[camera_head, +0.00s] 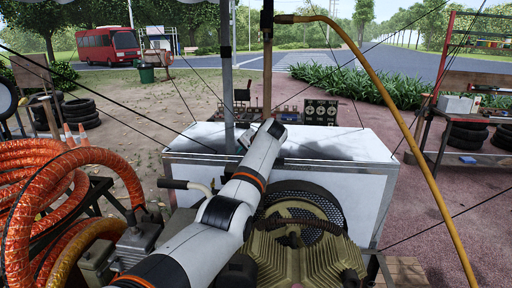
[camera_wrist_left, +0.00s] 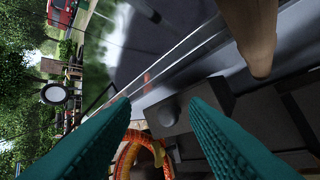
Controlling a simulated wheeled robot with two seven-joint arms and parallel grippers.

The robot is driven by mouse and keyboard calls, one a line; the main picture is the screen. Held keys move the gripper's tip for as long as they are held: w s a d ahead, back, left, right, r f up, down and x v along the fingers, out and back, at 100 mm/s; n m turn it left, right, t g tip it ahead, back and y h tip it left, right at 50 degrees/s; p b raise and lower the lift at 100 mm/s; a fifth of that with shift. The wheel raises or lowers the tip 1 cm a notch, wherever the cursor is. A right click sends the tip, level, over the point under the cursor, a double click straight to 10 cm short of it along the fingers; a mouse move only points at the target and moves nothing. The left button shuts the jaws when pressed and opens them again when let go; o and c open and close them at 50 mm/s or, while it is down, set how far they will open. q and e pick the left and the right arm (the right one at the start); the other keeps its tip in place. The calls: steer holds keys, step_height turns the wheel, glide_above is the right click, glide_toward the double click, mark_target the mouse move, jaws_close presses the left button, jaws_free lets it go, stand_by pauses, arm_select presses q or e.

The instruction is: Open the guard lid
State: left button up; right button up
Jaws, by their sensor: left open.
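A black mesh guard (camera_head: 318,195) stands upright behind the tan finned compressor (camera_head: 305,248) in the head view; I cannot tell whether it is the guard lid. A long white cabinet (camera_head: 350,160) with a flat top is behind it. My left arm reaches up across the compressor's left side to the cabinet top, and its far end hides the left gripper there. In the left wrist view my left gripper (camera_wrist_left: 158,100) is open, its two teal fingers apart. A dark grey block (camera_wrist_left: 180,112) with a rounded knob shows beyond the fingertips, apparently not held. My right gripper is not in view.
A tan post (camera_wrist_left: 250,35) is close beside the fingers in the wrist view. A yellow hose (camera_head: 400,115) arches over the right side. Orange hoses (camera_head: 60,190) coil at left. A black-gripped handle (camera_head: 187,185) juts out left of my arm. Thin cables cross the scene.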

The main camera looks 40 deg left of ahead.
arm_select(q)
steer(key=b+v, duration=0.2)
steer(key=v, duration=0.7)
steer(key=shift+r+b, duration=0.25)
steer(key=shift+b, duration=0.15)
